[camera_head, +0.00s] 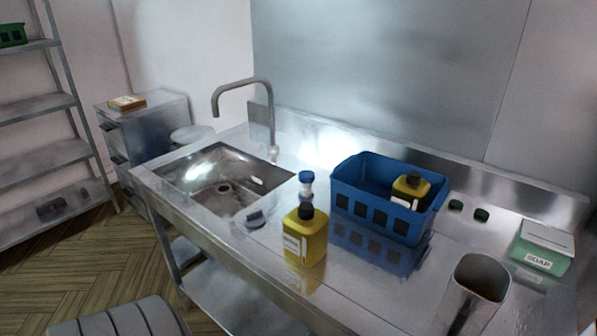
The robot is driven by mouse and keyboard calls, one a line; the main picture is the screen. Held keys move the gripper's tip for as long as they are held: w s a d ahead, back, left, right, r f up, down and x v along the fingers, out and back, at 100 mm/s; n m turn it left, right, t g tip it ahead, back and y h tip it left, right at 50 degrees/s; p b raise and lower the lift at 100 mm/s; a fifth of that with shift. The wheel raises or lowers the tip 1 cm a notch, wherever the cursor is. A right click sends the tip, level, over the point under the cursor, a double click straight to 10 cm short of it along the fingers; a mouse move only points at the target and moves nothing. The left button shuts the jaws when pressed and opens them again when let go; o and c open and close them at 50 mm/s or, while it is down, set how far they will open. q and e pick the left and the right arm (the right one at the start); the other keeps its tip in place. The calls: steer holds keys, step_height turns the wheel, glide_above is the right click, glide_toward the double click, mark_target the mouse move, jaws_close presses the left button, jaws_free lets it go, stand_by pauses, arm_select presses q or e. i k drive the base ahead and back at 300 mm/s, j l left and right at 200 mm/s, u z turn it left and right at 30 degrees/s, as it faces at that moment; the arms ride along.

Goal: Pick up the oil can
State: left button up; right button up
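A yellow can (305,241) with a black cap and a pale label stands upright on the steel counter, in front of the blue basket and right of the sink. A second yellow can (409,190) with a dark cap is in the right part of the blue basket (345,192), its lower part hidden by the basket wall. I cannot read either label, so I cannot tell which is the oil can. Neither of my grippers is in view.
A blue-capped bottle (306,186) stands close behind the front yellow can. A small dark object (255,219) lies left of it by the sink (195,187). A metal container (478,283) and a green soap box (543,250) are at the right.

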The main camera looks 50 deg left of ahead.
mark_target(305, 234)
steer(key=u, duration=1.45)
